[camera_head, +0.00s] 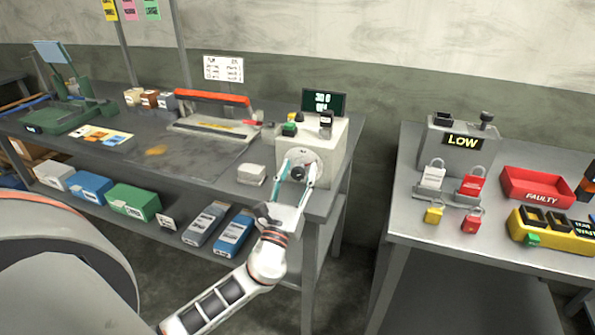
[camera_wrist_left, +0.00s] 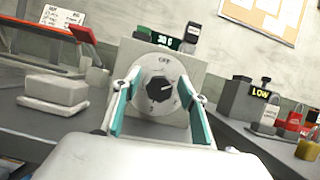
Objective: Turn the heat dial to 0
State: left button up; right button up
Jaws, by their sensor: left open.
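The heat dial is a round pale plate with a black knob (camera_wrist_left: 161,88) on the front of a pale box-shaped machine (camera_head: 334,135). In the head view the knob (camera_head: 298,172) shows between my left gripper's fingers. A dark display (camera_head: 325,102) with green characters stands on top of the machine; its text is too small to read surely. My left gripper (camera_wrist_left: 160,103) is open, with one teal-padded finger on each side of the knob. I cannot tell whether the pads touch it. The knob's pointer aims to the right in the wrist view. My right gripper is not in view.
A red-handled sealer (camera_head: 213,112) and a small pale block (camera_head: 251,174) stand left of the machine. On the right table are a LOW-marked box (camera_head: 458,142), padlocks, a red FAULTY tray (camera_head: 540,191) and a yellow holder. A gap separates the tables.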

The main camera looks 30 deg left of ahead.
pick_arm(q)
jog(key=shift+c, duration=0.7)
jog(key=c, duration=1)
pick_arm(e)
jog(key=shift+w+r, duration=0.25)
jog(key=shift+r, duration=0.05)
